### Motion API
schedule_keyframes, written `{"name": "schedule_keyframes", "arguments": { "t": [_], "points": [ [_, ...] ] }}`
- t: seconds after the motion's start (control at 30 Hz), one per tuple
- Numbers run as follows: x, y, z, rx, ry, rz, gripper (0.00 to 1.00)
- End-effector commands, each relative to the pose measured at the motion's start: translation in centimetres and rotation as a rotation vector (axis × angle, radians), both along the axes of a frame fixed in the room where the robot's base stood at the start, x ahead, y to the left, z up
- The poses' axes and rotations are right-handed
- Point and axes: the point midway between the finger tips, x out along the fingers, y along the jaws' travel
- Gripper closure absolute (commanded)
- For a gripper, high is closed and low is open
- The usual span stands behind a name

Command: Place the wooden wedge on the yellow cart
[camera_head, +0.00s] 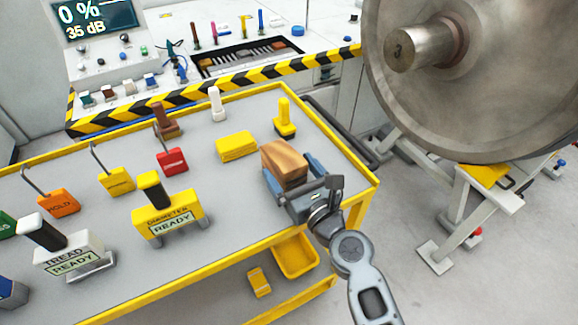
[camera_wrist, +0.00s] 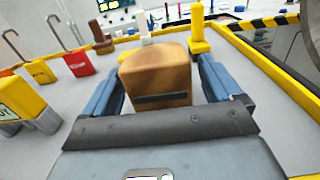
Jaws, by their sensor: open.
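The wooden wedge (camera_head: 285,163) sits on the grey top of the yellow cart (camera_head: 330,211), near its right corner. It is a brown wood-grained block with a sloped top. My gripper (camera_head: 288,178) is at the wedge, with its blue fingers on either side of it. In the wrist view the wedge (camera_wrist: 156,75) stands between the two open fingers (camera_wrist: 158,90), with a gap showing on both sides. The wedge's lower near side is partly hidden by the gripper body.
A yellow block (camera_head: 236,147) and a yellow-handled tool (camera_head: 284,118) stand close behind the wedge. A yellow gauge marked READY (camera_head: 168,218) and a red tag (camera_head: 172,160) are to the left. A large wheel (camera_head: 475,80) stands at the right, beyond the cart.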

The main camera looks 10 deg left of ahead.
Motion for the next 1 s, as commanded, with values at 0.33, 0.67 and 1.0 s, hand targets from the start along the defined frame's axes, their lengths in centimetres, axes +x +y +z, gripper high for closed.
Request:
{"name": "schedule_keyframes", "arguments": {
  "t": [0.33, 0.67, 1.0],
  "points": [
    [-5.8, -4.0, -0.2, -0.001, 0.002, -0.002, 0.08],
    [-8.7, -5.9, -0.1, -0.001, 0.001, -0.001, 0.08],
    [-9.2, -6.3, -0.3, -0.024, -0.006, -0.007, 0.08]
  ]
}}
